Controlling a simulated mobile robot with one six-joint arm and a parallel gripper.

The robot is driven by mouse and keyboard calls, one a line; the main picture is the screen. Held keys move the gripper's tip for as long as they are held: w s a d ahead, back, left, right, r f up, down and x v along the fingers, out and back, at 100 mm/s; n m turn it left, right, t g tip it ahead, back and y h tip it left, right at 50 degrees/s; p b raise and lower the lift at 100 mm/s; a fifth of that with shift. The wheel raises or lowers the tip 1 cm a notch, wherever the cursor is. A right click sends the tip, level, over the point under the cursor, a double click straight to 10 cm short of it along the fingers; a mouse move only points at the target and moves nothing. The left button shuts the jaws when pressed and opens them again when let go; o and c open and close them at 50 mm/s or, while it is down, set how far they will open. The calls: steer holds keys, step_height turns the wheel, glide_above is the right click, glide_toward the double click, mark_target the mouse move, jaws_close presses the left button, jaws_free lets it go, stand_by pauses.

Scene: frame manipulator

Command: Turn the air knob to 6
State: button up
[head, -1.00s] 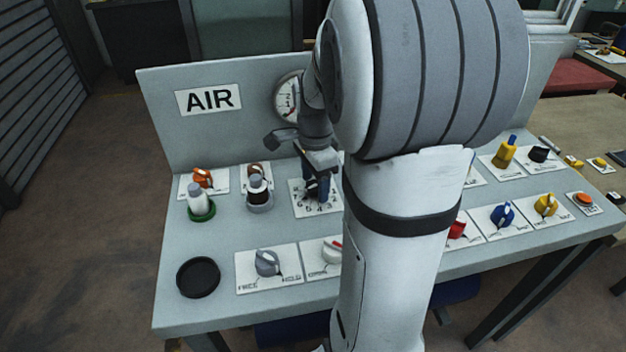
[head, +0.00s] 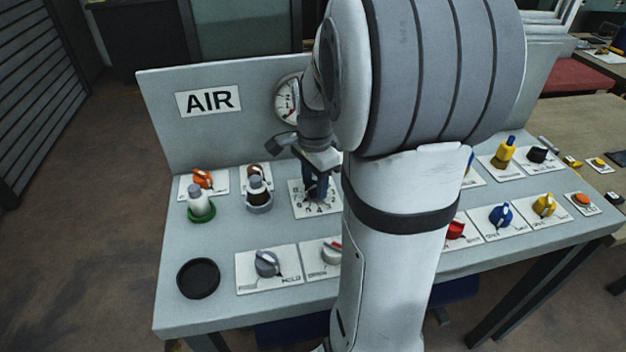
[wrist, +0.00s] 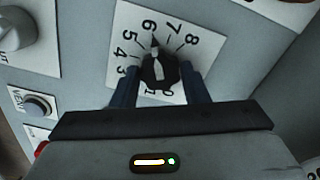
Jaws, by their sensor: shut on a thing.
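The air knob (wrist: 158,70) is black with a white pointer and sits in the middle of a white dial plate (wrist: 128,18) numbered around its edge. In the wrist view the pointer's tip lies close to the 6, perhaps slightly to its 7 side. My gripper (wrist: 160,77) is shut on the knob, with one blue-grey finger on each side. In the head view my gripper (head: 317,186) stands over the dial plate (head: 302,211) below the AIR sign, and it hides most of the knob.
A round gauge (head: 286,97) on the upright panel is partly hidden by my arm. A grey FREE/HOLD knob (head: 267,263) sits in front. My arm blocks the console's middle.

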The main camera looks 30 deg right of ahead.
mark_target(312, 188)
steer(key=o, duration=1)
steer(key=shift+c, duration=0.2)
step_height(312, 188, up, 8)
steer(key=shift+f+p, duration=0.1)
steer(key=shift+p, duration=0.25)
steer(key=shift+s+a+r+n, duration=0.15)
steer(key=shift+a+r+n, duration=0.05)
steer(key=shift+a+n, duration=0.15)
steer(key=s+a+n+t+p, duration=0.2)
steer(key=s+a+n+p, duration=0.1)
steer(key=s+a+n, duration=0.8)
steer(key=s+n, duration=0.1)
steer(key=n, duration=0.4)
steer(key=shift+a+t, duration=0.3)
steer(key=shift+a, duration=0.1)
